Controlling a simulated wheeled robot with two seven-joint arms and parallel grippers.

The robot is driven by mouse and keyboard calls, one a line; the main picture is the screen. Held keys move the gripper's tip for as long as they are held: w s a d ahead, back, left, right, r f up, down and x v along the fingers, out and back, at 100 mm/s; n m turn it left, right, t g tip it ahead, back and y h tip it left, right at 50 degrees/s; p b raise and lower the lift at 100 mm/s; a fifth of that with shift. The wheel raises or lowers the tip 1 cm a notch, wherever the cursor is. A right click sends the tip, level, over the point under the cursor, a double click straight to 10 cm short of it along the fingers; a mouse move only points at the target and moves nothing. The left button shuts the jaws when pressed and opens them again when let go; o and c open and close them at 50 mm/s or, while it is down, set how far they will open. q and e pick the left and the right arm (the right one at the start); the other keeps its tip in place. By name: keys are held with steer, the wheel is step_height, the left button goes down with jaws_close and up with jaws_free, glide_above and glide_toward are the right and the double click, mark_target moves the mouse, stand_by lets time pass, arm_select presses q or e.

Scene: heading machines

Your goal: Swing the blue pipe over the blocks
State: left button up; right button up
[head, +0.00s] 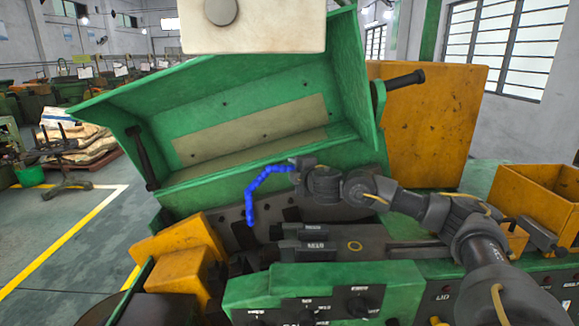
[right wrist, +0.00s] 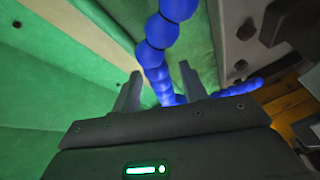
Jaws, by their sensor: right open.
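The blue pipe (head: 251,192), made of bead-like segments, bends over the machine bed below the green hood. In the head view one end hangs down to the left and the other reaches my right gripper (head: 294,166). In the right wrist view the pipe (right wrist: 156,62) passes between the two open fingers (right wrist: 160,82), and another stretch runs off to the right. The fingers stand apart from each other; whether either touches the pipe I cannot tell. Dark blocks (head: 308,247) lie in the bed below and right of the pipe's hanging end. My left gripper is not in view.
The green hood (head: 350,75) stands open behind the pipe. A green control panel (head: 325,290) with knobs is in front of the bed. Yellow parts stand at left (head: 178,268) and a yellow box (head: 540,200) at right. A pale block hangs at the top (head: 262,25).

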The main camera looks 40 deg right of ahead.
steer(key=shift+p+x, duration=0.4)
steer(key=shift+x, duration=1.25)
jaws_close()
